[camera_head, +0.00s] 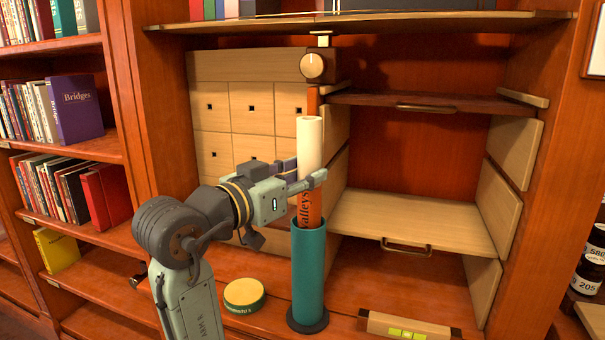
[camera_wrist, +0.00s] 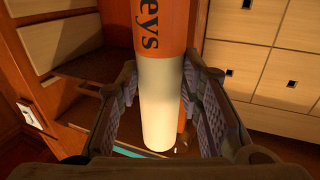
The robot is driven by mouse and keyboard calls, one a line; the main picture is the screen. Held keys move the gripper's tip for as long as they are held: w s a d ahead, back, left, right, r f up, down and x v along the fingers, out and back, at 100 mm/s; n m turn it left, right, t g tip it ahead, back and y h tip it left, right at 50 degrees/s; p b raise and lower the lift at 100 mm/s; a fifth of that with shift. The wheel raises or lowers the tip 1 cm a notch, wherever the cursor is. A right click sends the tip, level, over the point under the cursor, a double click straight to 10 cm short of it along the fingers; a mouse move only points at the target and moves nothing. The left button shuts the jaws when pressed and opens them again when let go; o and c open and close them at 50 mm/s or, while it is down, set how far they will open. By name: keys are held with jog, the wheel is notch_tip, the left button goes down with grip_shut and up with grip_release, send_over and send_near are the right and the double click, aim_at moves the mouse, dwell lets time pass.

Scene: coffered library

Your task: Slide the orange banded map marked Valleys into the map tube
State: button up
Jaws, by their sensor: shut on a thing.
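The map (camera_head: 310,140) is an upright pale roll with an orange band (camera_head: 308,208) lettered "alleys" in the part that shows. My gripper (camera_head: 306,184) is shut on it around its middle, just above the band. The teal map tube (camera_head: 308,275) stands upright on a dark round foot directly below. The map's lower part is hidden by the tube's front rim and appears to be inside the mouth; how deep I cannot tell. In the wrist view, the pale end of the map (camera_wrist: 159,105) lies between both finger pads, with "eys" on the orange band (camera_wrist: 160,30).
A round yellow-lidded tin (camera_head: 244,292) stands left of the tube. A pale block with a green level-like inset (camera_head: 405,328) lies to its right. Behind are pale drawers (camera_head: 222,95) and a shelf with a handle (camera_head: 415,220). Jars (camera_head: 590,270) stand at far right.

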jog(key=o, duration=1.3)
jog(key=v, duration=1.2)
